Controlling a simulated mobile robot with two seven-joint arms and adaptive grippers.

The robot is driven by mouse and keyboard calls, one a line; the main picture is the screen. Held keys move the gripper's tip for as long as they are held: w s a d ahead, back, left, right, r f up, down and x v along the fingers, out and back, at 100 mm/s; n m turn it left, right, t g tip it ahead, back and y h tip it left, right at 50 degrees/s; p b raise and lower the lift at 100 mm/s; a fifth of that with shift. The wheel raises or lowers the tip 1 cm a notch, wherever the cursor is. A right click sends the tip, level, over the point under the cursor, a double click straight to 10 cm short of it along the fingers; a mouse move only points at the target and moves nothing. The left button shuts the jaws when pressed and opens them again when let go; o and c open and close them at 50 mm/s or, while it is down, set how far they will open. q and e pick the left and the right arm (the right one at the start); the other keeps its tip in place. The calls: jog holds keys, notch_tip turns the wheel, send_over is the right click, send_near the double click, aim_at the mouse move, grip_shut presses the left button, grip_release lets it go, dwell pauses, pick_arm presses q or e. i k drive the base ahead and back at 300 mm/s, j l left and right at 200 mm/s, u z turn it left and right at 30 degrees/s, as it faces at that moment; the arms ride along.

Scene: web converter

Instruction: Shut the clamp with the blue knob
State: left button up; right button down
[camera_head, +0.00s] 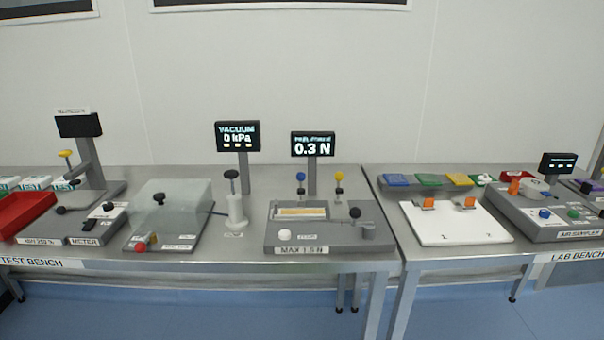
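The blue knob (300,176) tops a short dark upright stalk at the back left of a grey tester (284,237) on the test bench. A similar stalk with a yellow knob (339,176) stands just to its right. A pale strip (302,212) lies in front of the stalks. Whether the clamp jaw under the blue knob is open or closed is too small to tell. Neither of my grippers is in view.
A force display (312,146) reading 0.3 N stands behind the tester. A hand pump (236,205) stands to its left, beside a clear-covered box (168,205). A white board (455,223) lies on the lab bench to the right.

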aim_at(301, 176)
jog(key=i+l, duration=0.25)
jog(key=i, duration=0.2)
jog(key=i+l, duration=0.25)
jog(key=i, duration=0.2)
